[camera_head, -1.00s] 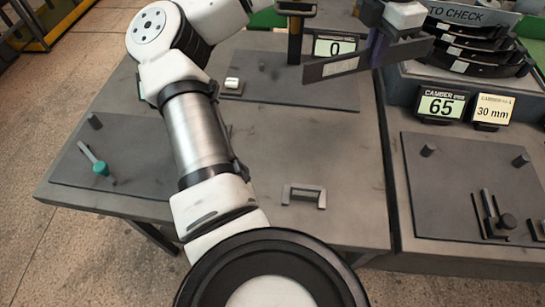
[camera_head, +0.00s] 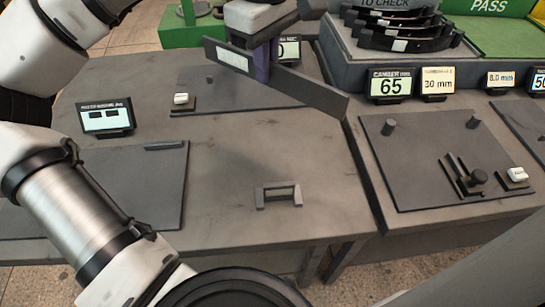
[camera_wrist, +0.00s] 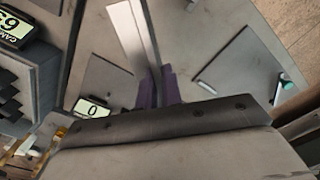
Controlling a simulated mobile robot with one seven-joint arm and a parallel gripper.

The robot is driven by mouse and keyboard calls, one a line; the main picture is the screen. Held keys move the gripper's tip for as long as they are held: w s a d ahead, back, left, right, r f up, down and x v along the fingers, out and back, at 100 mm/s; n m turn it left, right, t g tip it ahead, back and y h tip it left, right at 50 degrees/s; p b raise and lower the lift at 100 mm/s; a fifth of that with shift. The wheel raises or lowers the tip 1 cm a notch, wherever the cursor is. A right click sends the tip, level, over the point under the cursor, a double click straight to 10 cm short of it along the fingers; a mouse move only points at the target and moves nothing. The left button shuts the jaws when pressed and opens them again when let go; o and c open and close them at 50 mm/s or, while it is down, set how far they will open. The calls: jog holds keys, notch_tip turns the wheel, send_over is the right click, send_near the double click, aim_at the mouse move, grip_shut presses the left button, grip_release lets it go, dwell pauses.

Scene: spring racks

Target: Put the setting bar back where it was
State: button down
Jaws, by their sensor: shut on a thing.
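The setting bar is a long flat dark grey bar (camera_head: 315,92) with a pale label near its left end. My gripper (camera_head: 262,66) has purple fingers shut on it near its middle and holds it above the grey table (camera_head: 230,150). The bar slopes in the picture, its left end higher than its right. In the wrist view a long pale bar (camera_wrist: 128,32) runs up from between the purple fingers (camera_wrist: 158,88). A small grey bracket with two raised ends (camera_head: 278,195) stands empty on the table's front part. I cannot tell the bar's exact height.
A dark plate with a small white block (camera_head: 181,99) lies behind. A display (camera_head: 107,118) stands at left; a "0" display (camera_head: 290,50) is partly hidden by the bar. The right bench has a 65 display (camera_head: 389,86), pegs and a knob (camera_head: 478,177). The table around the bracket is clear.

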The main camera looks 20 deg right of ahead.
aim_at(268, 160)
jog(key=shift+s+f, duration=0.1)
jog(key=shift+f, duration=0.1)
notch_tip(268, 160, down, 20)
jog(key=shift+r+p, duration=0.25)
jog(key=shift+p, duration=0.65)
jog(key=shift+f, duration=0.2)
jog(key=c, duration=1.6)
grip_release()
jog(key=shift+o, duration=0.2)
jog(key=shift+r, duration=0.1)
notch_tip(268, 160, up, 12)
jog(key=b, duration=0.1)
jog(key=shift+s, duration=0.1)
